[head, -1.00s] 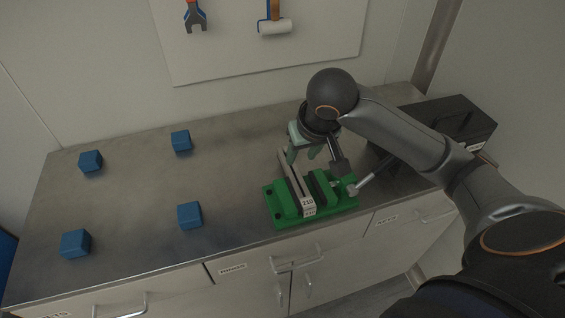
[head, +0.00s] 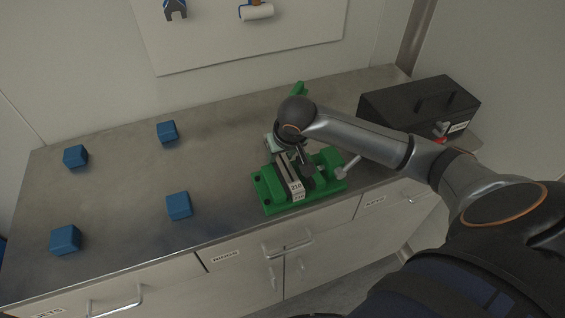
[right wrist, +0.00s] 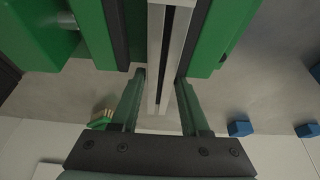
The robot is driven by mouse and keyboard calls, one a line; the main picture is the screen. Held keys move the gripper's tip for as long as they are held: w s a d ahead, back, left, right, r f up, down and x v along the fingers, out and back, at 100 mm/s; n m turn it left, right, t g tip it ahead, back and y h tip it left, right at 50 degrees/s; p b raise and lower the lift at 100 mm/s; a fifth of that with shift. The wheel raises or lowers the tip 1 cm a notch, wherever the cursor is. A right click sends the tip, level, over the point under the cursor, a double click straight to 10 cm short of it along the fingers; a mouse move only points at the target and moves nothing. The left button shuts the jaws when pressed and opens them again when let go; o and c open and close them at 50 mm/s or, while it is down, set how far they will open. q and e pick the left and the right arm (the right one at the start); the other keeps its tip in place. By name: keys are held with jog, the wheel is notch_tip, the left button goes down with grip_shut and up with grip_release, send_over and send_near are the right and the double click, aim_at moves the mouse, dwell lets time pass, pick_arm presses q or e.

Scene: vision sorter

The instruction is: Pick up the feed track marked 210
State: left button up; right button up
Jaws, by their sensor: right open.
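The feed track marked 210 (head: 296,187) is a light grey bar with a white label on its near end. It sits in the green vise (head: 269,204) between dark jaws. In the right wrist view the track (right wrist: 170,50) runs down the middle between the green vise blocks (right wrist: 38,32). My right gripper (right wrist: 160,76) is open, with one finger on each side of the track. Contact with the track cannot be told. In the head view the right gripper (head: 284,151) is low over the far part of the vise, partly hidden by its own wrist. My left gripper is not in view.
Several blue blocks (head: 178,205) stand on the left of the metal worktop (head: 120,190). A black toolbox (head: 420,112) stands at the back right. A green object (head: 300,88) lies behind my right wrist. The vise handle (head: 349,168) sticks out right.

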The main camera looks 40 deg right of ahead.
jog(key=shift+w+f, duration=0.1)
jog(key=shift+f, duration=0.05)
jog(key=shift+c, duration=0.2)
grip_shut()
jog(key=shift+r, duration=0.25)
dwell(0.9)
